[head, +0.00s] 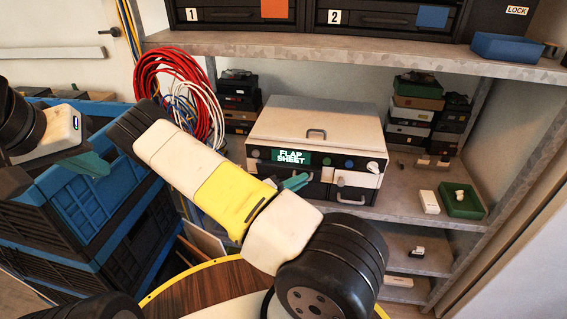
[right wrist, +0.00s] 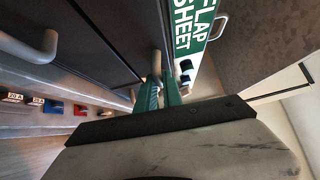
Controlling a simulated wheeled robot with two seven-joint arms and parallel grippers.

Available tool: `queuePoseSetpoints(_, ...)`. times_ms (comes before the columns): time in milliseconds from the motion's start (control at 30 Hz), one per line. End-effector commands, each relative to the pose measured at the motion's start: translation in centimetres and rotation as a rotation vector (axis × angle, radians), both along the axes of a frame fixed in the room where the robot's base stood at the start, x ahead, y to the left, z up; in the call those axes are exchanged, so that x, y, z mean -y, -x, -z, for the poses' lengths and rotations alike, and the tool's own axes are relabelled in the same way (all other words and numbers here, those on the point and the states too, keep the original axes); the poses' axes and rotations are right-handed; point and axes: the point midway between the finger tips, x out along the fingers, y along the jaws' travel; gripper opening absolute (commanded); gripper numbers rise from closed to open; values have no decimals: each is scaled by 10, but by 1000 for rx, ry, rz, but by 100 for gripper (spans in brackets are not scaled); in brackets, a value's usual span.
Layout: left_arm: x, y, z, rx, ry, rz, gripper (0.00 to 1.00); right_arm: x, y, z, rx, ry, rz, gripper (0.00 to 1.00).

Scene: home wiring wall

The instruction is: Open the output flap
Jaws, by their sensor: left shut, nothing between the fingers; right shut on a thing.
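A grey-white box unit (head: 345,115) stands on the middle shelf, with a green "FLAP SHEET" label (head: 291,157) on its front. In the right wrist view the label (right wrist: 188,32) is close and turned sideways. A dark front panel (right wrist: 135,25) lies directly below the label, with a small bar handle (right wrist: 157,62). My right gripper (head: 297,182) is at this panel, its green fingers shut on the bar handle. My right arm hides part of the lower front, and I cannot tell whether the panel stands ajar. My left gripper (head: 88,165) is shut and empty, far left of the unit.
Blue and black crates (head: 110,190) stand at the left near my left gripper. Red and white cable coils (head: 170,80) hang beside the unit. Stacked devices (head: 415,105), a white box (head: 429,202) and a green tray (head: 461,201) are on the shelf to the right.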

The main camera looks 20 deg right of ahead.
Motion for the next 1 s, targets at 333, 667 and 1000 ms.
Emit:
queuePoseSetpoints(333,0,0,0,0,0,0,0,-5,9,21,277,173,-1,0)
queuePoseSetpoints(667,0,0,0,0,0,0,0,-7,13,39,374,228,1,0)
queuePoseSetpoints(1000,0,0,0,0,0,0,0,-5,10,59,372,225,0,0)
